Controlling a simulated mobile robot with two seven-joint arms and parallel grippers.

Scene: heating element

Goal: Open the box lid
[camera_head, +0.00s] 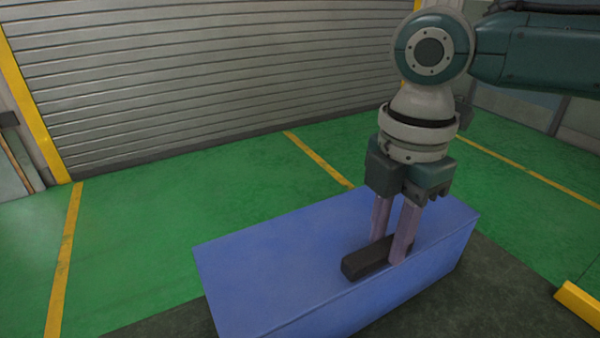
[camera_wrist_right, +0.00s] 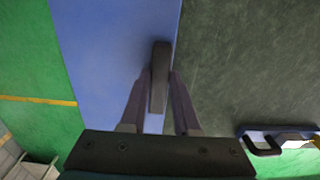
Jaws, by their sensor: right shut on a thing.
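A blue box (camera_head: 270,265) stands in the lower middle of the head view, its flat lid (camera_head: 245,248) lying level on top. A dark bar-shaped handle (camera_head: 362,264) sits on the lid near its front edge. My right gripper (camera_head: 390,254) points down from above and is shut on the handle, one finger on each side. In the right wrist view the handle (camera_wrist_right: 160,78) lies between the two fingers (camera_wrist_right: 158,90), and the blue lid (camera_wrist_right: 110,50) shows to its left. The box's inside is hidden. My left gripper is not in view.
A grey roller shutter (camera_head: 210,75) stands behind. A yellow bar (camera_head: 580,303) lies at the lower right. A dark handle-like object (camera_wrist_right: 262,142) shows at the right in the wrist view.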

